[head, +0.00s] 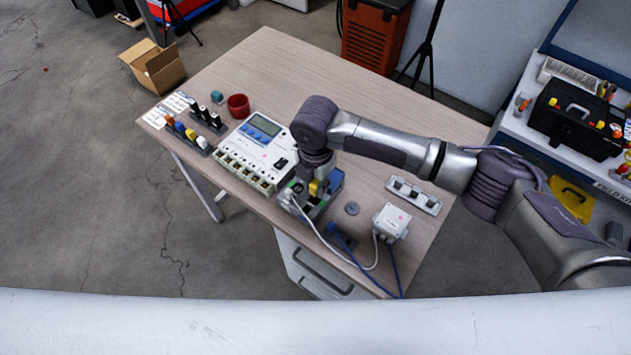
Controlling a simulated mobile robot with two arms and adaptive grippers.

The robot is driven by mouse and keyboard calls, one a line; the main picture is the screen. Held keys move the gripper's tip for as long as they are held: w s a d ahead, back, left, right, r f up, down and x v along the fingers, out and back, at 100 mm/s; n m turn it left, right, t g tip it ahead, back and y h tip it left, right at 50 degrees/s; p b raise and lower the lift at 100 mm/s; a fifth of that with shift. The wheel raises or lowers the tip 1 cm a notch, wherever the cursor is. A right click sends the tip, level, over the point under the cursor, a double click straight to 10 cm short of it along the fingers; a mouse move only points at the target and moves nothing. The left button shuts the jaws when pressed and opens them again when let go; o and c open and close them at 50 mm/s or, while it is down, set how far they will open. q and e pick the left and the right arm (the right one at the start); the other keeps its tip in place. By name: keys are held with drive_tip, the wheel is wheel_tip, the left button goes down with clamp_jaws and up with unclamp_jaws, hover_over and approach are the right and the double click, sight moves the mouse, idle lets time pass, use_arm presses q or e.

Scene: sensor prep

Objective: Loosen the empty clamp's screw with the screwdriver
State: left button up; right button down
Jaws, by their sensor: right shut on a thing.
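My right gripper (307,189) points down over the front edge of the table, at the near right corner of the white device. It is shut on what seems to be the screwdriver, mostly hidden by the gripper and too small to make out. The white device (262,143) has a display, blue buttons and a row of clamps (243,174) along its near edge. Which clamp is empty and the clamp screws are too small to tell. A small open tray (322,207) with blue and yellow items stands beside and below the gripper. My left gripper is out of view.
A white sensor box (391,221) with white and blue cables lies right of the tray. A grey disc (352,209) and a socket strip (413,196) are nearby. The table's (290,65) back is clear.

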drive_tip(key=n, duration=0.3)
drive_tip(key=shift+n, duration=0.4)
drive_tip(key=n+b, duration=0.1)
drive_tip(key=n, duration=0.9)
drive_tip(key=shift+f+b, duration=0.1)
drive_tip(key=shift+b, duration=0.25)
drive_tip(key=n, duration=0.5)
drive_tip(key=shift+b, duration=0.4)
drive_tip(key=c, duration=0.6)
unclamp_jaws()
